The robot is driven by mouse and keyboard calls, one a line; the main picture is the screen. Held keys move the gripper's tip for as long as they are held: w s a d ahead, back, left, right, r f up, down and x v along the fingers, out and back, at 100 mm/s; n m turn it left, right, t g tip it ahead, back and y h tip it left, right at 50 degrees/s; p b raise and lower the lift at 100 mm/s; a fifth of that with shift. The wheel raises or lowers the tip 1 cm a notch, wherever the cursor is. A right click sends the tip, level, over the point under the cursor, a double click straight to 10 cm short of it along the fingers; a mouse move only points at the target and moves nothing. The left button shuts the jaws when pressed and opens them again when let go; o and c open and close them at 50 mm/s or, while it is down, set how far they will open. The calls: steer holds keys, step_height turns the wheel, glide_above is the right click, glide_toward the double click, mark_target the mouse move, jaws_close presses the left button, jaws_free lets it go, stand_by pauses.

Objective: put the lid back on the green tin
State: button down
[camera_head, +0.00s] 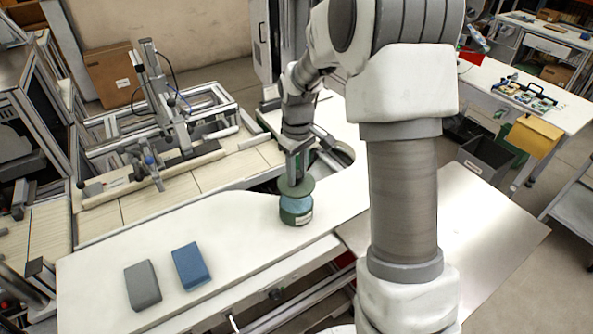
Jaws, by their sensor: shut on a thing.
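The green tin (297,217) stands upright on the white table (235,225), near its front edge. It has a pale label on its side, and something light blue shows at its top. My gripper (293,178) points down above the tin and is shut on the round green lid (305,187). The lid is held roughly level just over the tin, with the light blue showing between them. The lid hides the far part of the tin's opening. I cannot tell how exactly the two line up.
A grey block (142,285) and a blue block (191,266) lie on the table at the front left. The white surface between them and the tin is clear. A metal frame with fixtures (160,160) stands behind on the left. My arm covers the right-hand part.

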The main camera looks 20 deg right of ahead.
mark_target(297, 186)
steer(key=shift+f+b, duration=1.85)
steer(key=shift+f, duration=1)
steer(key=shift+f, duration=0.15)
jaws_free()
stand_by(0.4)
steer(key=shift+r+p, duration=2.3)
steer(key=shift+r, duration=1.25)
